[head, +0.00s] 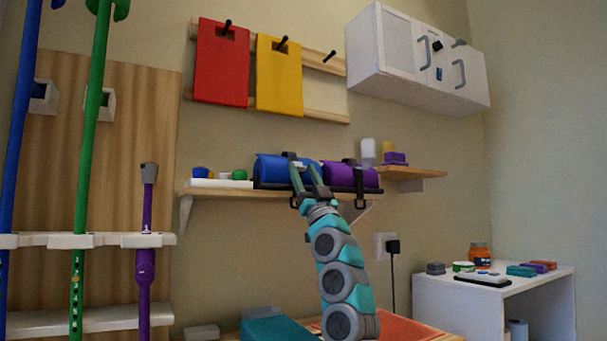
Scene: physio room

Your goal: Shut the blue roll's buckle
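The blue roll (271,169) lies on a dark holder on the wall shelf, in the middle of the head view. A dark strap piece (291,156) shows at its top, near its right part. My gripper (303,169) is in front of the roll's right part, with its two fingers pointing up and apart. I see nothing clearly held between them. The fingers cover much of the strap's front, so the buckle's state cannot be made out. A dark loop hangs below the holder beside the gripper's base.
A purple roll (343,177) with a dark strap (359,182) lies just right of the blue one. Small jars and a white box (220,183) stand to the left on the shelf (215,192). A white cabinet (385,48) hangs upper right. A white side table (455,303) stands lower right.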

